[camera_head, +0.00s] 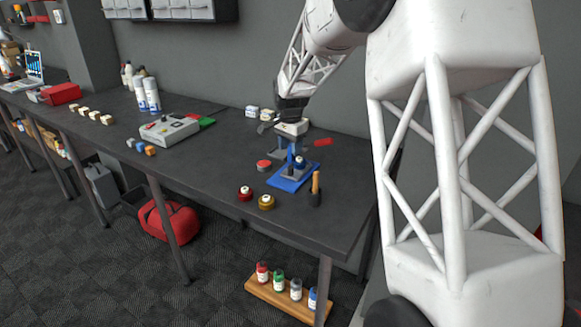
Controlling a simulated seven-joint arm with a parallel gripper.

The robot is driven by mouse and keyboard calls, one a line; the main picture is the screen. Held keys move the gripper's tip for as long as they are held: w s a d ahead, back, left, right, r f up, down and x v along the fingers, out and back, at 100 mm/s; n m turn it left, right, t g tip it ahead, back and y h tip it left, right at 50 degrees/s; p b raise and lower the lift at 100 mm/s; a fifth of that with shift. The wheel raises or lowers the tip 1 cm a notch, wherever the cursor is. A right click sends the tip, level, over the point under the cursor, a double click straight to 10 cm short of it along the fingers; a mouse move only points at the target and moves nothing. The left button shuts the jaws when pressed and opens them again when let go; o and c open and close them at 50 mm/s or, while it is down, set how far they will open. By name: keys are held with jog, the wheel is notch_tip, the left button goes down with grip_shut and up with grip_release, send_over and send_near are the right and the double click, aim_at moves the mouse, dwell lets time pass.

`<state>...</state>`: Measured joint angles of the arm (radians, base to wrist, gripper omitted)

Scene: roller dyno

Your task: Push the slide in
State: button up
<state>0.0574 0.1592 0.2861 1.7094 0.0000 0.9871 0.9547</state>
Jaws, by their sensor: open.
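My gripper (288,129) is at the end of the white lattice arm, low over the right part of the dark workbench (230,160). It is open, and its fingers are small and hard to make out. A blue fixture (292,180) with a flat blue base and an upright blue post stands on the bench just below and in front of the gripper. A small grey part sits on its base. I cannot tell which part is the slide or how far in it is. I cannot tell whether the gripper touches the fixture.
A red button-like disc (264,165), red and yellow round pieces (266,201) and a dark cup with a wooden handle (315,190) stand close to the fixture. A grey control box (170,131) is to the left. The wall is behind. The bench's front middle is clear.

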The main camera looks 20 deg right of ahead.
aim_at(290, 167)
jog(key=shift+f, duration=0.1)
jog(key=shift+f, duration=3.8)
grip_shut()
